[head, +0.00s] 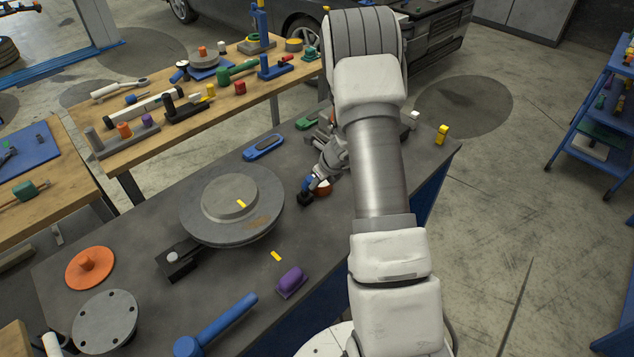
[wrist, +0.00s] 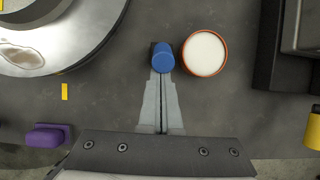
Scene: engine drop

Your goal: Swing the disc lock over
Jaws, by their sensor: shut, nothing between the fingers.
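My gripper (wrist: 162,75) is shut and empty, low over the bench to the right of the disc. Its tips are at a small blue knob on a black base (wrist: 163,58); I cannot tell if they touch.
An orange-rimmed cup with a white top (wrist: 205,53) stands just right of the blue knob. A purple handle (head: 291,282) and a yellow bench mark (head: 276,256) lie in front of the disc. A blue bar (head: 215,325) and orange knobbed disc (head: 90,267) occupy the near bench.

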